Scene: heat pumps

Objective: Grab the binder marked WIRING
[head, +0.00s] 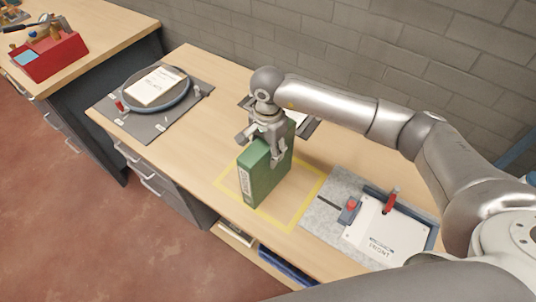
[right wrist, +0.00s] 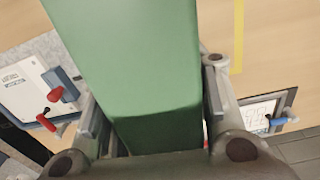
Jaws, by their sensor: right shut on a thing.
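A green binder (head: 266,174) stands upright on the workbench, inside a yellow outlined square (head: 226,190). Its spine has a white label (head: 243,185), too small to read here. My right gripper (head: 268,146) is over the top of the binder and shut on it, with a finger on each side. In the right wrist view the green binder (right wrist: 130,60) fills the middle between the fingers of my right gripper (right wrist: 155,115). I cannot tell whether the binder touches the bench. My left gripper is not in view.
A grey mat (head: 150,122) with a round tray and a paper lies to the left. At the right, a white panel (head: 385,235) with red handles lies on a grey board (head: 322,215). A red toolbox (head: 50,58) stands on another bench. A block wall (head: 400,70) runs behind.

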